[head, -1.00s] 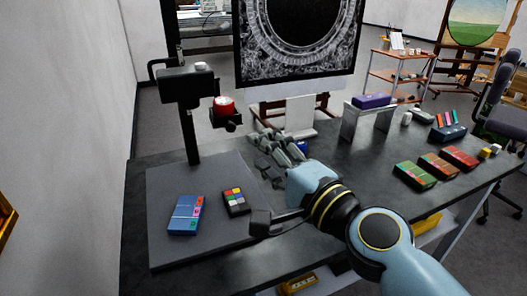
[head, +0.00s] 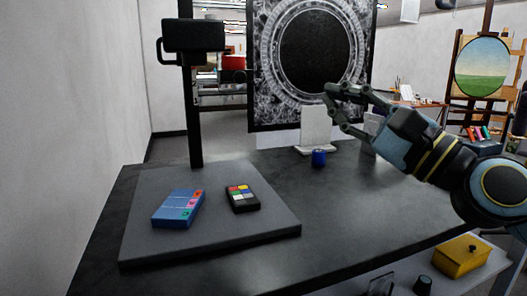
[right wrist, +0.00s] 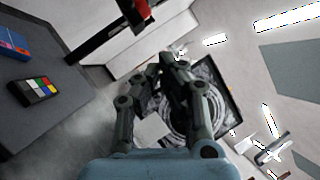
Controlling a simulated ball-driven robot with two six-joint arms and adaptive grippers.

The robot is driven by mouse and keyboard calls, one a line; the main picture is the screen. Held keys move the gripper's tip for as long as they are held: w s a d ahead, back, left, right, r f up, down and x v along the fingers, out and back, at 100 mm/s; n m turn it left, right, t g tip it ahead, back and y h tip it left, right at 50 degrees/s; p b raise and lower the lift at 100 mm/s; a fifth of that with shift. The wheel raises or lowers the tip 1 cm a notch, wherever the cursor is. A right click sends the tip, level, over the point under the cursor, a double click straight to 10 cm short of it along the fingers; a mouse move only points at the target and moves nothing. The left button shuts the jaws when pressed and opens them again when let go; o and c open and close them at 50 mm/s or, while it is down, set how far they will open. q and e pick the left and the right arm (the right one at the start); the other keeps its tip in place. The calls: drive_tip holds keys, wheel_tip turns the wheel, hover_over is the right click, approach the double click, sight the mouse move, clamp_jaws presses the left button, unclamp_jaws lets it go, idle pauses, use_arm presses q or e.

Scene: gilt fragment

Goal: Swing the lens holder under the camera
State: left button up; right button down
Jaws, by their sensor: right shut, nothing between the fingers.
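The black camera (head: 193,35) sits on a dark upright post above a grey baseboard (head: 150,245) at the left of the head view. The lens holder (head: 232,74), a small black piece with a red round top, sits right of the camera and lower, out to the side rather than beneath it. Its red part (right wrist: 143,8) also shows at the top edge of the right wrist view. My right gripper (head: 329,97) is shut and empty, well right of the holder and apart from it; it also shows in the right wrist view (right wrist: 168,62). My left gripper is out of view.
A blue box (head: 178,208) and a colour-patch card (head: 242,198) lie on the baseboard. A blue jar (head: 319,158) and a white stand (head: 317,130) are at the table's back. A screen (head: 312,60) stands behind. The dark tabletop (head: 350,205) is clear in front.

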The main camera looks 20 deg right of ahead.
use_arm(q)
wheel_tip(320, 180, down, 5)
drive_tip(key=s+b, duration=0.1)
drive_tip(key=b, duration=0.2)
use_arm(e)
wheel_tip(320, 180, down, 5)
drive_tip(key=n+g+y, duration=0.1)
drive_tip(key=n+y, duration=0.1)
drive_tip(key=p, duration=0.4)
approach(233, 76)
drive_tip(key=w+d, duration=0.1)
drive_tip(key=w, duration=0.3)
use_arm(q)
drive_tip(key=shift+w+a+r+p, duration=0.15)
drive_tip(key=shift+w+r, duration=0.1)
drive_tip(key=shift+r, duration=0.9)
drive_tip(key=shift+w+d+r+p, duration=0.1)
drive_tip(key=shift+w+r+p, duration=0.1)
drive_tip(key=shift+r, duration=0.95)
use_arm(e)
drive_tip(key=shift+a+r, duration=0.3)
drive_tip(key=shift+a, duration=0.25)
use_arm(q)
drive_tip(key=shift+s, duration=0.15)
use_arm(e)
drive_tip(key=shift+w+a+h, duration=0.1)
drive_tip(key=shift+w+h, duration=0.05)
drive_tip(key=shift+h, duration=0.15)
